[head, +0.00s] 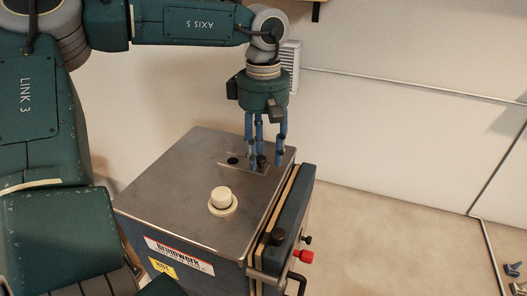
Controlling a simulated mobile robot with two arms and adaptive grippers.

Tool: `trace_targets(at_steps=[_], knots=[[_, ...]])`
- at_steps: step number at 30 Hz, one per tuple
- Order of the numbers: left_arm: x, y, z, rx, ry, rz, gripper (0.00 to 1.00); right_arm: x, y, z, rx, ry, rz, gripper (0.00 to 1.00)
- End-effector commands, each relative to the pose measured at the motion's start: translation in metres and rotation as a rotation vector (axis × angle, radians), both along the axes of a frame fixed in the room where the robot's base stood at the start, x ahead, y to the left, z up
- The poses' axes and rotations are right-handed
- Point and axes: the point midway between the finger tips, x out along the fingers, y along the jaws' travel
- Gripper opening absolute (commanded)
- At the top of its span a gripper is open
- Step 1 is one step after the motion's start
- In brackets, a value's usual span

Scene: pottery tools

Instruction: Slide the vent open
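The kiln (175,195) has a flat grey metal top. Near the back of the top is a small vent plate (229,167) with a dark round hole (233,160) showing at its left. A small dark knob (262,161) stands at the plate's right side. My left gripper (266,164) points straight down there, its blue fingers on both sides of the knob. The fingers look spread, with a gap on the knob's right; contact cannot be made out. My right gripper cannot be made out in the view.
A cream round plug (221,198) sits in the kiln's top, in front of the vent. The kiln's right front side has a latch, a red knob (303,256) and a dark handle (296,281). A pale wall stands behind; the floor at right is mostly clear.

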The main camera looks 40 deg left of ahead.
Motion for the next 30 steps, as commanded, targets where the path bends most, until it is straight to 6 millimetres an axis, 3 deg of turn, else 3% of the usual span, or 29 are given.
trace_targets(at_steps=[5, 18, 24, 30], knots=[[0.001, 0.000, 0.018, 0.002, -0.003, 0.000, 0.40, -0.001, 0.002, 0.000, 0.002, 0.001, 0.000, 0.00], [0.002, -0.003, 0.104, 0.002, -0.004, 0.000, 0.40, -0.001, 0.004, 0.000, 0.004, 0.002, 0.000, 0.00], [0.001, -0.004, 0.119, 0.001, -0.002, -0.001, 0.40, -0.001, 0.004, 0.000, 0.005, 0.002, 0.000, 0.00], [0.001, -0.004, 0.121, 0.001, 0.000, -0.002, 0.40, -0.001, 0.004, 0.000, 0.005, 0.002, 0.000, 0.00]])
